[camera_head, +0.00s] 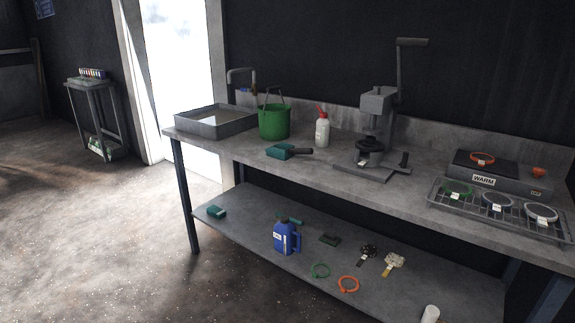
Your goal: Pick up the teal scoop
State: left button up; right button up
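The teal scoop (281,151) lies on the upper bench top, with its dark handle (301,151) pointing right. It sits in front of the green bucket and left of the hand-cranked press. Nothing touches it and bare bench surrounds it. Neither of my grippers shows in the head view.
Around it are a green bucket (274,122), a white bottle with red cap (322,131), a grey tray (189,128), the press (375,105) and a wire rack (437,203). The lower shelf (250,233) holds a blue jug (285,238) and small items. Floor (110,240) in front is clear.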

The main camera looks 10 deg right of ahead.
aim_at(283, 152)
jog(key=u, duration=0.65)
jog(key=i, duration=1.75)
jog(key=z, duration=0.65)
